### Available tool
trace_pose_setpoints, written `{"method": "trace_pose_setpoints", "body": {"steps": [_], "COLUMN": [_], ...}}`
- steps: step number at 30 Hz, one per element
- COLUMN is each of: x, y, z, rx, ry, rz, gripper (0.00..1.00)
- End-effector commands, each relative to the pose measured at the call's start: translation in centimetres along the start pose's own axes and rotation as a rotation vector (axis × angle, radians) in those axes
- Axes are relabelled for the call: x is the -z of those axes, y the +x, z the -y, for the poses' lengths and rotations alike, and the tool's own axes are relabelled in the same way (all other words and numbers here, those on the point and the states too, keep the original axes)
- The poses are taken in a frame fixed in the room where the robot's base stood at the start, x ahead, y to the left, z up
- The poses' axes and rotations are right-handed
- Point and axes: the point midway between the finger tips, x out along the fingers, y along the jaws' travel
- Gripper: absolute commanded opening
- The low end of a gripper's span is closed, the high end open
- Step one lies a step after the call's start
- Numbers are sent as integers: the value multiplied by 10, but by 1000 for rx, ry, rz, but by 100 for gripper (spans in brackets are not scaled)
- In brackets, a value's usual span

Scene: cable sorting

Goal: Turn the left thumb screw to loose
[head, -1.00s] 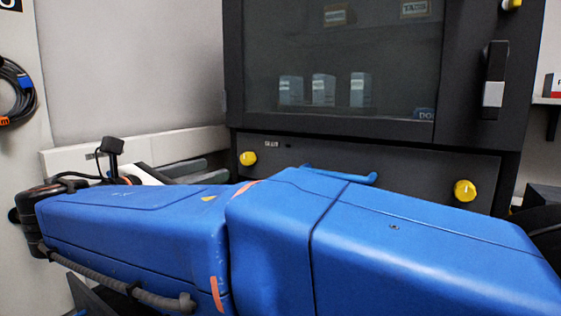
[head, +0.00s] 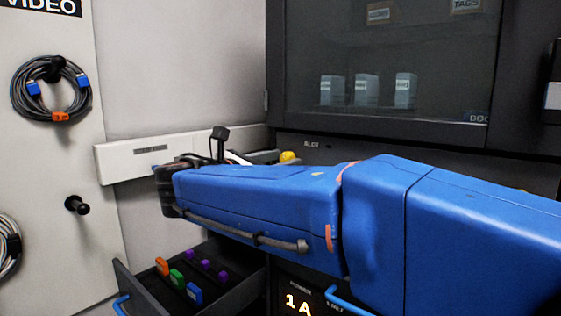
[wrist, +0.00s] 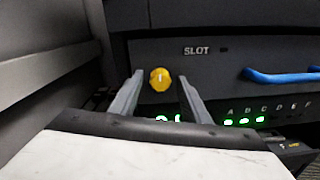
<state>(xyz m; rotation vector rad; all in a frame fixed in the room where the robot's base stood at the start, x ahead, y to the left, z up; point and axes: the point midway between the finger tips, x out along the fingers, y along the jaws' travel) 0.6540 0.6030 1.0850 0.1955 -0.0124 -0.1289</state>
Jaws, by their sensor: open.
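The left thumb screw (wrist: 160,79) is a yellow knob with a pale mark on its face. It sits on the dark slot panel (wrist: 205,72), left of the SLOT label. In the head view the knob (head: 288,157) shows just above my blue arm, partly covered. My gripper (wrist: 160,76) is open and empty. Its two grey fingers point at the panel, and in the wrist view the knob appears between their tips. I cannot tell whether the tips reach around it or stop short of it.
A blue handle (wrist: 283,76) lies to the right on the panel, above lit green indicators (wrist: 244,121). A pale wall rail (head: 140,158) runs close on the left. An open drawer (head: 235,283) with coloured connectors is below my arm. Coiled cables (head: 50,88) hang at far left.

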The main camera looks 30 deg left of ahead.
Motion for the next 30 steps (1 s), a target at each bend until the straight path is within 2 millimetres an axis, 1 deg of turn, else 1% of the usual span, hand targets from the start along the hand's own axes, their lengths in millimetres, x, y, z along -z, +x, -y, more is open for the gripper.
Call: {"method": "trace_pose_setpoints", "body": {"steps": [2,3,5,6,8,14,20,26,30], "x": [0,0,0,0,0,0,0,0,-1], "y": [0,0,0,0,0,0,0,-1,-1], "z": [0,0,0,0,0,0,0,0,0], "rx": [0,0,0,0,0,0,1,2,2], "ry": [0,0,0,0,0,6,58,184,307], "rz": [0,0,0,0,0,0,-2,-7,-12], "gripper": [43,38,24,14,2,2,2,2,2]}}
